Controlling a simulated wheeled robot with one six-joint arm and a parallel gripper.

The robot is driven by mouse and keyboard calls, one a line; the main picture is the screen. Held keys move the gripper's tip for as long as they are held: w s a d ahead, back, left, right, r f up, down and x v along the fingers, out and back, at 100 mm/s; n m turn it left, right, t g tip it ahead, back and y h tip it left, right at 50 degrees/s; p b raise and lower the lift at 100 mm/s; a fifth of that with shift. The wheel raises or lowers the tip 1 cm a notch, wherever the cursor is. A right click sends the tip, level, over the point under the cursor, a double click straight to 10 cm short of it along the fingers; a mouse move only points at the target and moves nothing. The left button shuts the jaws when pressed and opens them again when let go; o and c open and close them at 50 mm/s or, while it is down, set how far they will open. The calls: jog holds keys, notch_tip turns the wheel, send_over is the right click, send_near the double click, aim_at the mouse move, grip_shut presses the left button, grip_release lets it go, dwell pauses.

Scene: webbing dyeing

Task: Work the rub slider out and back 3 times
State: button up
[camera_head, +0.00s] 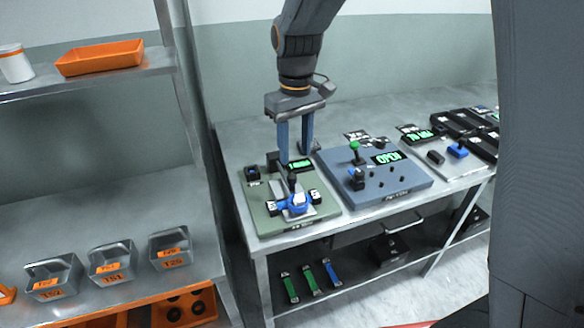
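The rub tester is a grey-green panel (262,212) at the near left end of the metal table. It carries a dark upright knob (292,182), which looks like the rub slider's handle, over a pale plate. A blue and white piece (297,203) sits in front of the knob, with dark and white blocks at its sides. My gripper (295,158) points down over the back of this panel with its two blue-grey fingers apart. I see nothing held between them. The fingertips appear above and behind the knob; whether they touch anything is unclear.
Right of the panel is a blue-grey box (400,200) with a green-topped lever (355,147) and a display reading OPEN (386,157). More devices stand farther right. At left, a shelf holds grey labelled bins (112,264) and an orange tray (100,57).

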aim_at(293, 176)
jog(key=shift+w+a+f, duration=0.1)
jog(key=shift+w+a, duration=0.05)
jog(key=shift+a, duration=0.2)
jog(key=shift+f, duration=0.4)
jog(key=shift+f+p, duration=1.15)
jog(key=shift+f, duration=2.1)
grip_shut()
